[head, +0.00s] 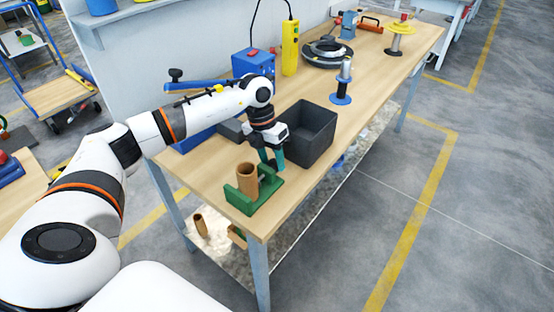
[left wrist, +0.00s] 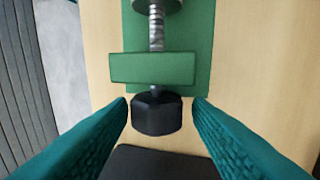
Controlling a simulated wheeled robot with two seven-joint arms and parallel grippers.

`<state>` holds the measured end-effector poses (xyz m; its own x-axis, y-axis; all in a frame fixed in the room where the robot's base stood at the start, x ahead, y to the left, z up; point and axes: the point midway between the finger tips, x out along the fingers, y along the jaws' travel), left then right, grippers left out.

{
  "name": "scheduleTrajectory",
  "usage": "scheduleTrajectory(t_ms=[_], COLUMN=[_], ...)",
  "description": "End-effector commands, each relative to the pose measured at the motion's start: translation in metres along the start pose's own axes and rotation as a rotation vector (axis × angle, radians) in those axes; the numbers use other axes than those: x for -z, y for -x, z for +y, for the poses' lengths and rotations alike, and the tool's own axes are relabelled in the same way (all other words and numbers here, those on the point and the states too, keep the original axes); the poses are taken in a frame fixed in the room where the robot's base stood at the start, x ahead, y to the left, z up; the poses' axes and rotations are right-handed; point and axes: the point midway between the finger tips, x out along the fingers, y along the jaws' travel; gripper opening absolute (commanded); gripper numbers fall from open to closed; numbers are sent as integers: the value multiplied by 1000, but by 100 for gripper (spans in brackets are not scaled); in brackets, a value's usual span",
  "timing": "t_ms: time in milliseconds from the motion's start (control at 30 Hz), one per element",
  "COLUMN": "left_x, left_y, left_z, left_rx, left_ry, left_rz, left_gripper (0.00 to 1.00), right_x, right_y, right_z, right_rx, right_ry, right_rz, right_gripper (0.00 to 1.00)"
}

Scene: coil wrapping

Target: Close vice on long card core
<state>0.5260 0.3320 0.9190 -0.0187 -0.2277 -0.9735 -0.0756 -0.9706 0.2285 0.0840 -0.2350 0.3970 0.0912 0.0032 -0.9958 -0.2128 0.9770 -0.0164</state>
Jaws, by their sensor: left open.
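The green vice (head: 262,197) stands on the near end of the wooden bench. A brown card core (head: 247,181) stands upright in it in the head view; whether the jaw touches it is unclear. In the left wrist view, the vice's green block (left wrist: 152,68), its threaded screw (left wrist: 156,30) and a black knob (left wrist: 157,113) show. My left gripper (head: 270,160) has teal fingers and points down beside the vice. It is open, with a fingertip (left wrist: 161,103) on each side of the knob and small gaps between. My right gripper is out of view.
A dark grey bin (head: 311,140) stands close to my left gripper. A blue box (head: 254,63), yellow tester (head: 290,48), dark coil (head: 327,52) and blue-based spool (head: 342,88) sit farther along. Another brown tube (head: 200,225) is on the lower shelf.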

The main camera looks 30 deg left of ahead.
Motion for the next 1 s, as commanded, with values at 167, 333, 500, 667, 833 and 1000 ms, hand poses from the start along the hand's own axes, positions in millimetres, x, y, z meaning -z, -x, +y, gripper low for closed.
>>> scheduleTrajectory(t_ms=[167, 333, 500, 667, 833, 1000], left_x=[0, 0, 0, 1, 0, 0], left_y=[4, 2, 2, 0, -1, -1], left_z=[7, 6, 8, 14, 14, 14], left_rx=[178, 204, 222, 404, 523, 523], left_ry=[-4, 0, -2, -8, -2, 0], left_rz=[0, 1, 0, 1, 2, 1], left_gripper=[45, 45, 45, 45, 45, 45], right_x=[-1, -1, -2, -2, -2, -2], right_y=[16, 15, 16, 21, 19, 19], right_z=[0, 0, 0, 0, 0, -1], right_rx=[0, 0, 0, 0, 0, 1], right_ry=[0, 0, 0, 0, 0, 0], right_rz=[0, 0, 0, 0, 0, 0], right_gripper=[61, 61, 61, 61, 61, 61])
